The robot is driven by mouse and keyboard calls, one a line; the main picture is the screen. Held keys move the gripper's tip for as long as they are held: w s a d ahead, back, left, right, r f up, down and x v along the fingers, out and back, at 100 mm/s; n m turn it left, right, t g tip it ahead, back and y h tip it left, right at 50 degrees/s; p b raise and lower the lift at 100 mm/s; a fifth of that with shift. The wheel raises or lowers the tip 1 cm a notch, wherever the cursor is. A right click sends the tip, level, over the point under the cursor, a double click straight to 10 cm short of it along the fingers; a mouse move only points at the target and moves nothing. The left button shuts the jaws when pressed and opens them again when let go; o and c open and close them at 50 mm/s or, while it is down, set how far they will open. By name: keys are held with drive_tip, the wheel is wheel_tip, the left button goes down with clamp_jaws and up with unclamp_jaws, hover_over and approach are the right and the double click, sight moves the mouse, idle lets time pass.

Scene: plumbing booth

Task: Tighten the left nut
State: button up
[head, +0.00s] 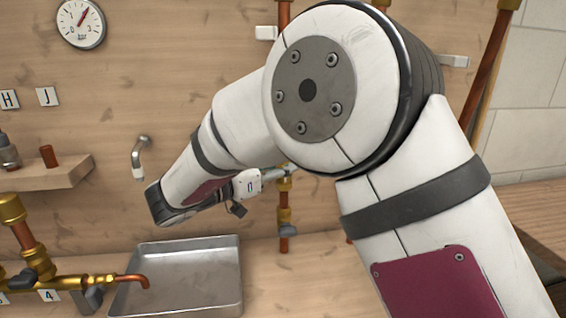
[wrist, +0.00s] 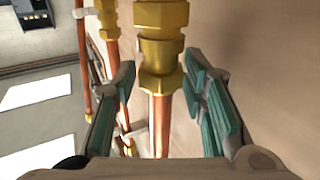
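In the wrist view my gripper (wrist: 158,92) is open, with teal pads to the left and right of a vertical copper pipe (wrist: 161,125). A brass hex nut (wrist: 160,76) sits on this pipe, just beyond the space between the pads. I see a gap on both sides and no clear contact. A second brass fitting (wrist: 108,16) on another copper pipe is farther left. I cannot tell which nut is the left one. In the head view my gripper (head: 282,171) is small and partly hidden by my arm, close to a brass fitting (head: 285,184) on a vertical pipe.
A metal tray (head: 190,246) lies on the bench at lower left. A copper spout (head: 133,281) with brass pipework reaches over its edge. A wooden shelf (head: 50,176), a gauge (head: 80,23) and a chrome spout (head: 139,157) are on the wall. My arm covers much of the right side.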

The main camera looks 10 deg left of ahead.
idle(0.3)
drive_tip(key=v, duration=1.2)
drive_tip(key=shift+s, duration=0.1)
